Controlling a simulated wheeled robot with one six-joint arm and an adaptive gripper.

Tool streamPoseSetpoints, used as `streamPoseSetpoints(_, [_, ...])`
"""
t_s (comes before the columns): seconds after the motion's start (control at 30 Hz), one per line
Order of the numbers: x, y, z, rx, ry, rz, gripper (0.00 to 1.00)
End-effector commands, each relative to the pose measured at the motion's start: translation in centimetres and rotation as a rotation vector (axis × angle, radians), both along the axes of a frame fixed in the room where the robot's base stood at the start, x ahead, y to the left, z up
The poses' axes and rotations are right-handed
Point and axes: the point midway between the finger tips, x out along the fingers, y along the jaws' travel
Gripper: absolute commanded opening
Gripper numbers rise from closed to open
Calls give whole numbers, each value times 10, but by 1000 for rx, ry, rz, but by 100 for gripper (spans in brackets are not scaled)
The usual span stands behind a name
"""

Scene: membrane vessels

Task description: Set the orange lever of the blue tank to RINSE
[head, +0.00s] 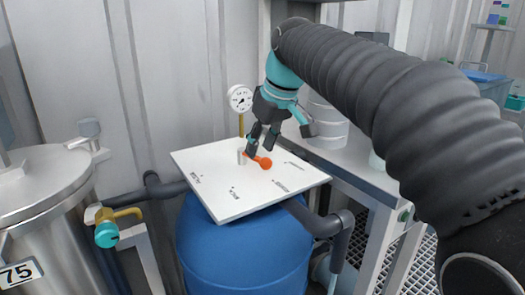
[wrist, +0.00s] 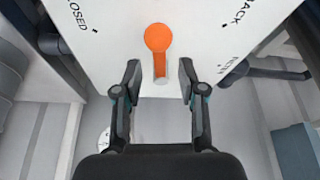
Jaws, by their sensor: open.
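The blue tank (head: 245,250) has a tilted-looking white plate (head: 215,170) on top. The orange lever (head: 266,163) lies on this plate, its round knob pointing toward the front right in the head view. My gripper (head: 260,148) is over the plate at the lever. In the wrist view my gripper (wrist: 160,77) is open, one finger on each side of the lever's narrow arm, with gaps visible. The orange knob (wrist: 158,38) lies beyond the fingertips, between the printed words CLOSED and a partly cut "ACK". No RINSE label is readable.
A pressure gauge (head: 240,98) stands behind the plate. A steel vessel (head: 45,205) with a yellow-and-teal valve (head: 108,232) is at left. A grey bench (head: 355,160) with white containers (head: 327,125) is at right. Dark pipes (head: 325,222) run beside the tank.

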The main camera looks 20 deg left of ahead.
Motion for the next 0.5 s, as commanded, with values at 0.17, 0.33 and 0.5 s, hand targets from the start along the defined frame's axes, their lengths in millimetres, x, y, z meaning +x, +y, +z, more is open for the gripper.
streamPoseSetpoints(0.17, [-6, -12, 34, 2, -3, -1, 41])
streamPoseSetpoints(0.33, [-13, -22, 63, 0, -1, 0, 41])
streamPoseSetpoints(0.5, [-17, -29, 82, -3, 1, 0, 41])
